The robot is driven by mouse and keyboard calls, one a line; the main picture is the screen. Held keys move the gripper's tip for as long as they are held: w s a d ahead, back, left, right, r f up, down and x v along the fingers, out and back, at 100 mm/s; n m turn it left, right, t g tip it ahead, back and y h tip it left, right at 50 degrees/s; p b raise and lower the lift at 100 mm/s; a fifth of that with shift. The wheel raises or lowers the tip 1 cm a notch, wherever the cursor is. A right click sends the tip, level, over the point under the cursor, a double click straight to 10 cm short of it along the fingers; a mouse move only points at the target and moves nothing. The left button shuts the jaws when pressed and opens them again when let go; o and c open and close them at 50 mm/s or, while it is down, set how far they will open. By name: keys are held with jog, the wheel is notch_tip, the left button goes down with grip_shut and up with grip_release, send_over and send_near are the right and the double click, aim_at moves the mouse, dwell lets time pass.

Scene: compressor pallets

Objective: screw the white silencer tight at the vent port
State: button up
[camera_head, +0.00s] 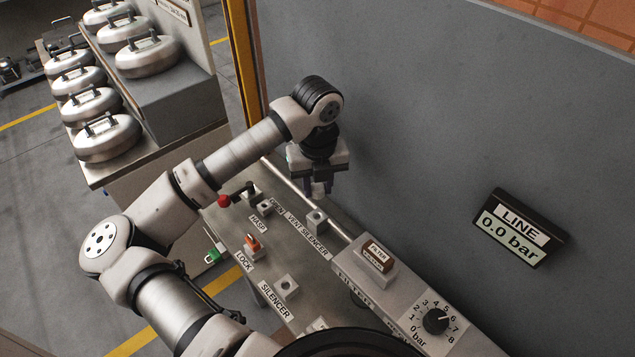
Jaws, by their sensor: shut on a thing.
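My gripper (318,187) points down over the bench and is shut on the white silencer (319,189), a small pale piece mostly hidden between the fingers. A small grey block with a hole in its top (316,217), beside the "VENT SILENCER" label, stands just below and in front of the gripper in the picture. I take it for the vent port. The silencer appears apart from the block, but the exact gap cannot be told from this view. Another grey block with a hole (287,287), by the "SILENCER" label, looks empty.
A red-knobbed lever (225,201) and an orange padlock (252,241) are left of the gripper. A filter box (376,256) and a pressure dial (436,320) are at the right front. The wall display (520,229) reads 0.0 bar. A grey wall stands close behind.

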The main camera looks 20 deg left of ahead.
aim_at(317, 187)
jog(key=shift+f+b, duration=0.1)
jog(key=shift+b, duration=0.35)
jog(key=shift+f+b, duration=0.15)
jog(key=shift+b, duration=0.15)
notch_tip(317, 187, down, 5)
jog(key=b, duration=0.5)
jog(key=shift+f+b, duration=0.15)
jog(key=shift+b, duration=0.2)
jog(key=shift+b, duration=1.3)
dwell(1.1)
jog(key=shift+f+b, duration=1.1)
jog(key=shift+b, duration=0.15)
jog(key=o, duration=1)
jog(key=shift+r, duration=0.1)
notch_tip(317, 187, up, 14)
jog(key=shift+f+b, duration=0.1)
jog(key=shift+b, duration=0.7)
